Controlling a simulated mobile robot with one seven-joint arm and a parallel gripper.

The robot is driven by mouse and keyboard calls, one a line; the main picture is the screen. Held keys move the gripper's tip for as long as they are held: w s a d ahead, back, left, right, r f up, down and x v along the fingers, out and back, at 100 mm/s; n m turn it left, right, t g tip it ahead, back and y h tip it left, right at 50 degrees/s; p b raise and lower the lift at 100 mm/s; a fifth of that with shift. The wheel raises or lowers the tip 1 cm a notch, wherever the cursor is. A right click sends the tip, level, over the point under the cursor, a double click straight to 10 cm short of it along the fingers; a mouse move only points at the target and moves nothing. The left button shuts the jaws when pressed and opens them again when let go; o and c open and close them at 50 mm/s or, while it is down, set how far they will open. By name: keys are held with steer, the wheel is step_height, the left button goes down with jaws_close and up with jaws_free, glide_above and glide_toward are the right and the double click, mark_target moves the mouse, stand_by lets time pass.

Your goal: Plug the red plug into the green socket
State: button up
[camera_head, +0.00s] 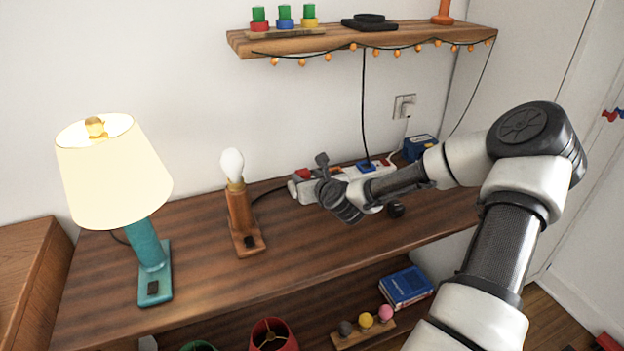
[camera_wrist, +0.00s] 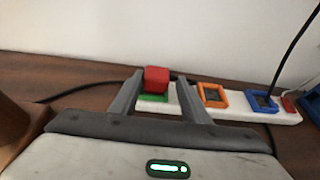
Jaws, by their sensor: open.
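The red plug (camera_wrist: 157,78) is a small red block in the wrist view. It stands upright at the green socket (camera_wrist: 153,97), whose green frame shows just below it; I cannot tell whether it is fully seated. My gripper (camera_wrist: 160,76) is open, with one finger on each side of the plug and a gap visible beside it. In the head view, my gripper (camera_head: 322,178) is at the left part of the white power strip (camera_head: 308,193), and the red plug (camera_head: 302,173) shows just left of it. The green socket is hidden there.
An orange socket (camera_wrist: 213,95) and a blue socket (camera_wrist: 262,101) lie to the right on the strip. A bulb lamp (camera_head: 240,209) and a teal lamp (camera_head: 147,245) stand left. A wooden shelf (camera_head: 340,38) hangs above. The table front is mostly clear.

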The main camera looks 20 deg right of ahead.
steer(key=p+v, duration=1)
steer(key=v, duration=0.7)
steer(key=shift+s+r, duration=0.15)
steer(key=shift+s, duration=0.05)
